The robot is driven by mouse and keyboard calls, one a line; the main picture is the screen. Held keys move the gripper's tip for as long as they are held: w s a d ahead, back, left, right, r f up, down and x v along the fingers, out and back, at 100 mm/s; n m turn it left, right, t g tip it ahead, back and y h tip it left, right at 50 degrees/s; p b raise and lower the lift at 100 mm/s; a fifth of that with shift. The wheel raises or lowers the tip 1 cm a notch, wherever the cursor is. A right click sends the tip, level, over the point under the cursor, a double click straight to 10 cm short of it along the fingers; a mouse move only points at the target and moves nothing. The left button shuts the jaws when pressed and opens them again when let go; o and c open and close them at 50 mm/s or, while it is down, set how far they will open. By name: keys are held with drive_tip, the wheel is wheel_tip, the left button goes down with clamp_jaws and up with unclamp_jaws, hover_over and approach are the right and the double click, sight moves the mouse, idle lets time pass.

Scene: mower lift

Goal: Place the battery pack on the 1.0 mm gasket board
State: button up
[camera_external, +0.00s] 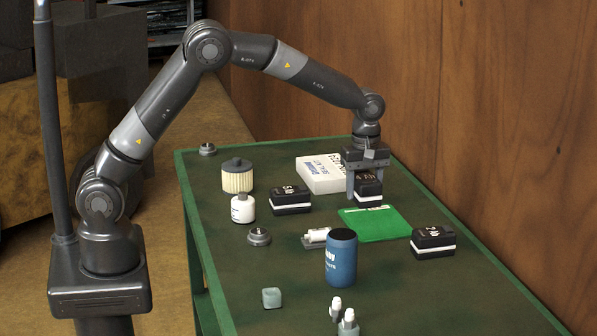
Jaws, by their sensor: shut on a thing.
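My gripper (367,182) is shut on a black battery pack (369,189) with a white band near its bottom and pale lettering on top. The pack looks upright between the fingers. A flat green board (375,226) with a pale strip along its far edge lies on the table just in front of the pack; its marking is too small to read. The pack's lower edge appears at the board's far edge; I cannot tell whether it touches anything.
Similar black packs lie left (291,201) and right (433,243) of the board. A white box (319,174) lies close behind the gripper's left side. A blue can (341,258), white bottle (242,208) and cream filter (238,176) stand on the green table. The near right tabletop is clear.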

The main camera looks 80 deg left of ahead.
drive_tip(key=shift+w+a+f, duration=0.1)
drive_tip(key=shift+a+f, duration=0.15)
drive_tip(key=shift+f, duration=0.1)
hover_over(365, 223)
wheel_tip(365, 223, down, 7)
drive_tip(key=shift+r, duration=0.15)
drive_tip(key=shift+w+a+f, duration=0.1)
drive_tip(key=shift+f, duration=1.9)
drive_tip(key=shift+f, duration=0.2)
drive_tip(key=o, duration=1.3)
